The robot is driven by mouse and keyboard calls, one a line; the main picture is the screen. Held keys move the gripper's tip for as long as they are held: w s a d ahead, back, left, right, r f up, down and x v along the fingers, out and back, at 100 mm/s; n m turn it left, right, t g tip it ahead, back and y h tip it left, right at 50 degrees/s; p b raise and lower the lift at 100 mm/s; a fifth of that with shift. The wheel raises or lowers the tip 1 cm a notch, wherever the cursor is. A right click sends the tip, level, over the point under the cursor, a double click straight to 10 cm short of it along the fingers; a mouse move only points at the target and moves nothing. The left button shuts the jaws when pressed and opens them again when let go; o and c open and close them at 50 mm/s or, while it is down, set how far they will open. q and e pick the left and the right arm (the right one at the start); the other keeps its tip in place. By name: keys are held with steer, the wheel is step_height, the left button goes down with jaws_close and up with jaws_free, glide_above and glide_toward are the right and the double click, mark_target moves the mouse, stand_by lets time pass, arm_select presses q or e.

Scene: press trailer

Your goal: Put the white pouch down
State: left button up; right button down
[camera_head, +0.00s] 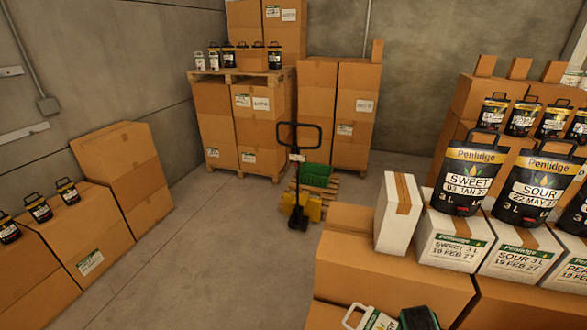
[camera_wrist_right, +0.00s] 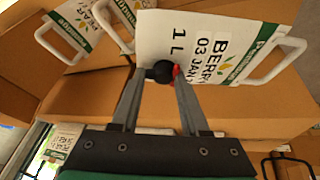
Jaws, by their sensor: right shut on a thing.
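The white pouch (camera_wrist_right: 190,40) is in the right wrist view, with a green band, a white handle at its right end and print reading "BERRY", "03 JAN" and "1 L". My right gripper (camera_wrist_right: 162,75) is shut on its black, red-edged spout. Cardboard shows behind and below the pouch; I cannot tell whether they touch. In the head view, a white pouch with a handle (camera_head: 372,319) is cut off by the bottom edge, beside the dark top of my right gripper (camera_head: 419,318). My left gripper is out of view.
Another white pouch (camera_wrist_right: 78,24) lies at upper left in the wrist view. In the head view, cardboard boxes (camera_head: 385,268) fill the near right, with white cartons (camera_head: 455,240) and black pouches (camera_head: 467,178) on them. A pallet jack (camera_head: 298,200) stands mid-floor; floor to its left is clear.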

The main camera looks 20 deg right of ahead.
step_height(320, 180, up, 3)
steer(key=shift+f+p, duration=0.1)
steer(key=shift+p, duration=0.45)
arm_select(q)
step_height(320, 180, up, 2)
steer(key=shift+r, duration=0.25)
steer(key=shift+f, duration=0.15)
arm_select(e)
steer(key=shift+f, duration=0.15)
